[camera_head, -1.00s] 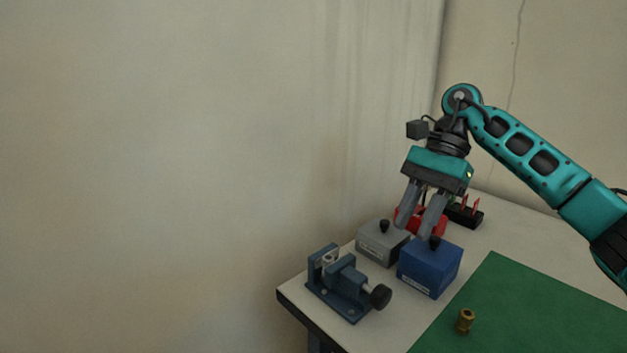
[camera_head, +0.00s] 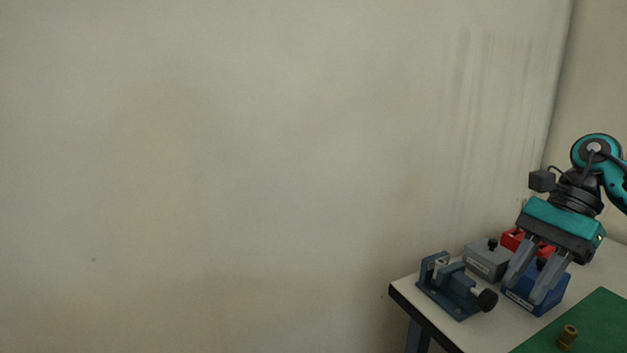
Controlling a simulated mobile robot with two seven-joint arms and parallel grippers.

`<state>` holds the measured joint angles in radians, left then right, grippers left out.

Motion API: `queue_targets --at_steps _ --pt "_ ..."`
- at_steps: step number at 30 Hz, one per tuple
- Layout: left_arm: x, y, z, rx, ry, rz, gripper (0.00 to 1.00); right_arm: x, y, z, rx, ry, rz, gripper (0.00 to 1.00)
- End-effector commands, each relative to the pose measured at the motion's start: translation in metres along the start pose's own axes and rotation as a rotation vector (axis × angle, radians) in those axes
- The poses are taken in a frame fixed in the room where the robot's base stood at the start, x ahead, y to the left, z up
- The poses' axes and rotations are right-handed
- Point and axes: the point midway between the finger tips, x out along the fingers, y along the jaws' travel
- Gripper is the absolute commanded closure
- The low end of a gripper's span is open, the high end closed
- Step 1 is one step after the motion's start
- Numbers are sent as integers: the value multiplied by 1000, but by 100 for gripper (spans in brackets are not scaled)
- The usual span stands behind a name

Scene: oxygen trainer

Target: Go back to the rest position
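My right gripper (camera_head: 530,286) is at the right of the head view, above the table (camera_head: 408,285). Its two grey fingers point down and stand apart with nothing between them. In the picture the fingers overlap a blue box (camera_head: 521,302), hiding part of it; I cannot tell how far above it they are. My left gripper is not in view.
A blue vise (camera_head: 452,290) stands near the table's left corner. A grey box (camera_head: 484,262) with a black knob and a red box (camera_head: 514,238) stand behind. A brass fitting (camera_head: 567,336) stands on the green mat (camera_head: 604,312). A bare wall fills the left.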

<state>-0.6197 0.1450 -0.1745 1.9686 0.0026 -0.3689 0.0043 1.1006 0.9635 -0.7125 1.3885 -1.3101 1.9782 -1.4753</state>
Motion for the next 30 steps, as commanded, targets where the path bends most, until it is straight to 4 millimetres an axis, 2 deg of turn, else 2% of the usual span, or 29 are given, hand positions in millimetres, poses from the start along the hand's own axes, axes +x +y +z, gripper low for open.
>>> queue_targets --at_steps 2,6,11,15,18,20,23,25,29,30 --pt "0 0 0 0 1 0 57 0 0 0 0 0 0 68" --pt "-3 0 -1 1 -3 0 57 50 -27 30 51 -184 -53 68" --pt "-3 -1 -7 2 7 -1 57 98 -52 73 179 -454 -111 68" --pt "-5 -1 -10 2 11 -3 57 132 -70 116 388 -775 -136 68" --pt "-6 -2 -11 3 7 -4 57 147 -81 140 606 -1040 -129 68" --pt "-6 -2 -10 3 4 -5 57 152 -87 149 756 -1200 -113 68" --pt "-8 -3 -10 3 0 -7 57 159 -94 150 1032 -1461 -68 68" --pt "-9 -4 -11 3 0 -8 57 165 -97 141 1242 -1638 -23 68" --pt "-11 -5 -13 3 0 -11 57 186 -92 107 1667 -1951 88 68" --pt "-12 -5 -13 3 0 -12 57 196 -88 94 1805 -2043 126 68"
